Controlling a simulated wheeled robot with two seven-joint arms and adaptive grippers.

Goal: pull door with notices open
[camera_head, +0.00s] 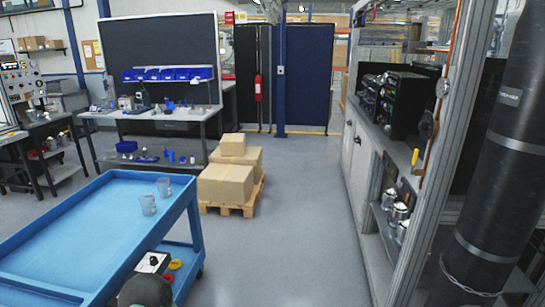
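I cannot make out a door with notices on it in this view. A tall dark blue panel (308,80) stands at the back beyond a blue post, and a black panel (245,75) stands left of it; no notices are readable on either. Light grey cabinet doors (358,160) are shut under the counter on the right, and I see no clear notices on them. Neither of my grippers shows. A dark rounded part at the bottom edge, beside the cart, is too cut off to identify.
Cardboard boxes (226,184) sit on a pallet mid-floor. A workbench (165,120) stands behind. A large dark cylinder (497,150) is chained at the right. The grey floor (295,225) between is clear.

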